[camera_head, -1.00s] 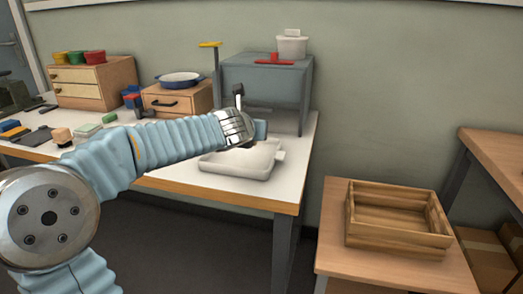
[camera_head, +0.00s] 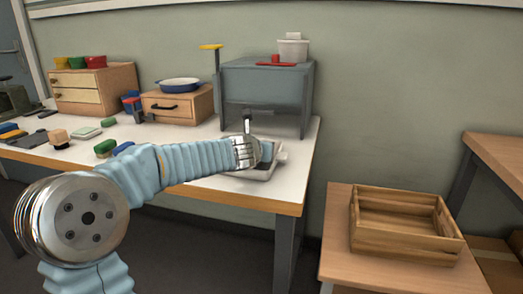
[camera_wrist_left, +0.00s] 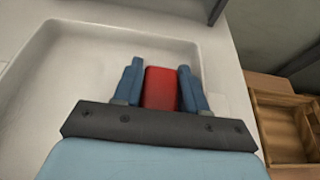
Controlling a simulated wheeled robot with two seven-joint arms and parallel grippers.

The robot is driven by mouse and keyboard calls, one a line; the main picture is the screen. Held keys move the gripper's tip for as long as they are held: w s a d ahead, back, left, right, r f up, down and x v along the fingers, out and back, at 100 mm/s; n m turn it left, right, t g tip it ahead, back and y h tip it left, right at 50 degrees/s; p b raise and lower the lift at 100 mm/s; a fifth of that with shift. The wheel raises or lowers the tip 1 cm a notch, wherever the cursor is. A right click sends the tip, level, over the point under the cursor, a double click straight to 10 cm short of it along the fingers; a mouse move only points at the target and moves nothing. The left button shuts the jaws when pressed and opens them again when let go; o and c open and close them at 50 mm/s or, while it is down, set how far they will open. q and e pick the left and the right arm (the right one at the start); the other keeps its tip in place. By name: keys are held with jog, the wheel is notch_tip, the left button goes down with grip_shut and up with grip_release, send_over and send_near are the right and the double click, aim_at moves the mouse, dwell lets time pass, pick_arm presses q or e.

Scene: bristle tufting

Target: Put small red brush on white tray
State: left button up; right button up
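The white tray (camera_head: 258,175) is on the right end of the white-topped table, partly hidden behind my left gripper in the head view. In the left wrist view the tray's rim and floor (camera_wrist_left: 80,70) fill the left and middle. The small red brush (camera_wrist_left: 161,88) is between the two blue fingers of my left gripper (camera_wrist_left: 160,80), over the tray floor. The fingers look closed against its sides. I cannot tell whether the brush touches the tray. The brush is hidden in the head view, where my left gripper (camera_head: 266,152) is low at the tray. My right gripper is out of view.
A grey box stand (camera_head: 265,85) is just behind the tray. A wooden crate (camera_head: 400,225) sits on a lower side table to the right. A drawer box (camera_head: 180,105) with a blue pan (camera_head: 180,84) and several brushes and blocks are on the left.

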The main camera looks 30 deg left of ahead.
pick_arm(q)
jog(key=shift+o, duration=0.6)
jog(key=shift+r+p, duration=0.3)
jog(key=p+v, duration=0.2)
jog(key=v, duration=0.9)
jog(key=shift+s+d, duration=0.1)
jog(key=shift+s, duration=0.1)
jog(key=shift+s+d, duration=0.1)
jog(key=shift+s, duration=0.2)
